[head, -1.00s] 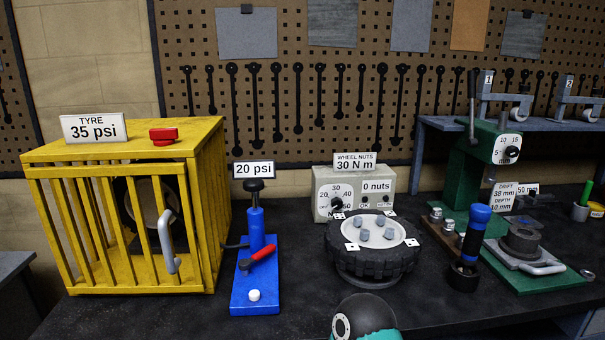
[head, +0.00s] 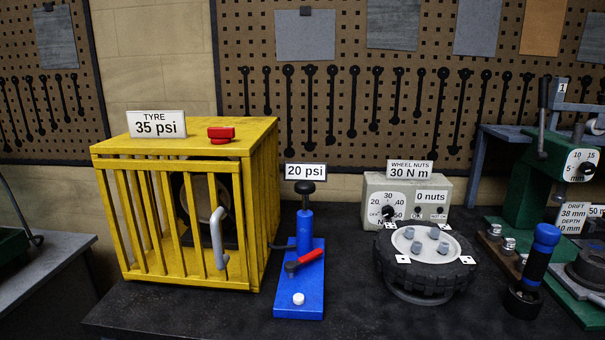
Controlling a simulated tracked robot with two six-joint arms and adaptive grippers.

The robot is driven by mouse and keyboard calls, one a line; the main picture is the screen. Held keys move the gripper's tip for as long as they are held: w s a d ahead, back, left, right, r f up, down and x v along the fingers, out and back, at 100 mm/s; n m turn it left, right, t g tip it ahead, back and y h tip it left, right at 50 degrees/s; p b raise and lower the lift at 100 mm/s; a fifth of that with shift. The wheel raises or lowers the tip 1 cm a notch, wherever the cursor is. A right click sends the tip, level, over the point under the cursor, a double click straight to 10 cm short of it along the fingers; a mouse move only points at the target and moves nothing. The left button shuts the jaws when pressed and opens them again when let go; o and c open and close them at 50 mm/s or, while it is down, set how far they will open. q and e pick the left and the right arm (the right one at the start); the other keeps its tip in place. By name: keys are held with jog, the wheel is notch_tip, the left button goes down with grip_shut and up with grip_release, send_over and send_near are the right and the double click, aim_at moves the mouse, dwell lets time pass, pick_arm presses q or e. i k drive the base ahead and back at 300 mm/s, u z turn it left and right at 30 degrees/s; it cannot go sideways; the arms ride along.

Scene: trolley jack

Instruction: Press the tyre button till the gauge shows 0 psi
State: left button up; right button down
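A yellow barred cage (head: 184,168) stands at the left of the bench with a dark tyre (head: 178,198) partly hidden behind its bars. A sign reading TYRE 35 psi (head: 156,124) and a red button-like part (head: 221,134) are on its top. A sign reading 20 psi (head: 305,171) shows behind the pump. A white button (head: 298,299) is on the front of the pump's blue base. Neither gripper is in view.
Right of the pump are a wheel (head: 425,264) on a stand, a grey wheel nuts box (head: 405,198), and a blue-handled tool (head: 539,256). A green press (head: 545,170) stands at far right. The bench front left is clear.

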aim_at(299, 297)
jog(key=z, duration=0.75)
jog(key=i, duration=0.4)
jog(key=u, duration=0.1)
